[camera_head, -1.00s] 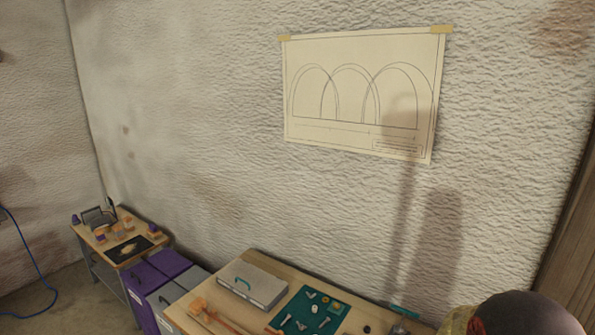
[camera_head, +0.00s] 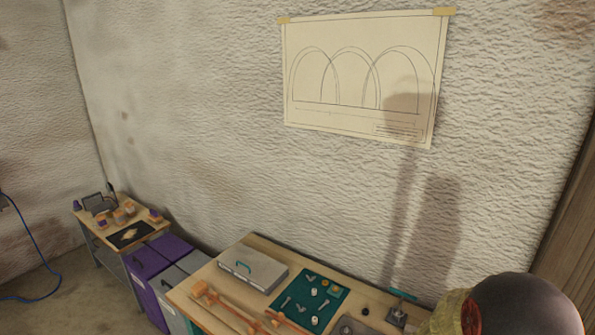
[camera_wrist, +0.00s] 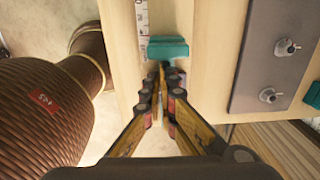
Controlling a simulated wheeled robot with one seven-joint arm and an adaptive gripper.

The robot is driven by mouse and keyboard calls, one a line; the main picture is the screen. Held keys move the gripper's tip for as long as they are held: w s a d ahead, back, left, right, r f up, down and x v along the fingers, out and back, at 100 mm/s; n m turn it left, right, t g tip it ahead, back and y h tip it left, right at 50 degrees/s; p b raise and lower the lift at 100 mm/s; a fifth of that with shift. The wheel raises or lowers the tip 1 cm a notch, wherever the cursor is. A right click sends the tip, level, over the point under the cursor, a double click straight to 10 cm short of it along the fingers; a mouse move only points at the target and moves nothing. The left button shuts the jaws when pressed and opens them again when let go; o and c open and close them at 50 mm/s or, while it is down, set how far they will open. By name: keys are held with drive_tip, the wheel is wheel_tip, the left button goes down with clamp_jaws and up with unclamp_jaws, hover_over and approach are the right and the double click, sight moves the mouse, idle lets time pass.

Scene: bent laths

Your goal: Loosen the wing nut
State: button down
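In the wrist view my gripper (camera_wrist: 165,74) points over a pale wooden surface. Its two fingers stand close together, with a narrow gap along them; whether the tips touch is unclear. I see nothing held. A teal block or handle (camera_wrist: 167,48) lies just beyond the tips; contact cannot be told. To the right, a grey plate (camera_wrist: 255,60) carries two bolts with nuts, an upper one (camera_wrist: 287,47) and a lower one (camera_wrist: 268,95). I cannot tell whether either is the wing nut. In the head view my gripper is out of sight.
The head view shows a bench (camera_head: 255,240) with a grey case (camera_head: 253,268), a teal mat (camera_head: 325,306) with small hardware, orange wooden pieces (camera_head: 225,303) and a teal-handled fixture (camera_head: 400,306). A large woven brown object (camera_wrist: 50,110) stands left in the wrist view.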

wheel_tip(320, 180, up, 6)
drive_tip(key=p, duration=0.4)
drive_tip(key=shift+a, duration=0.15)
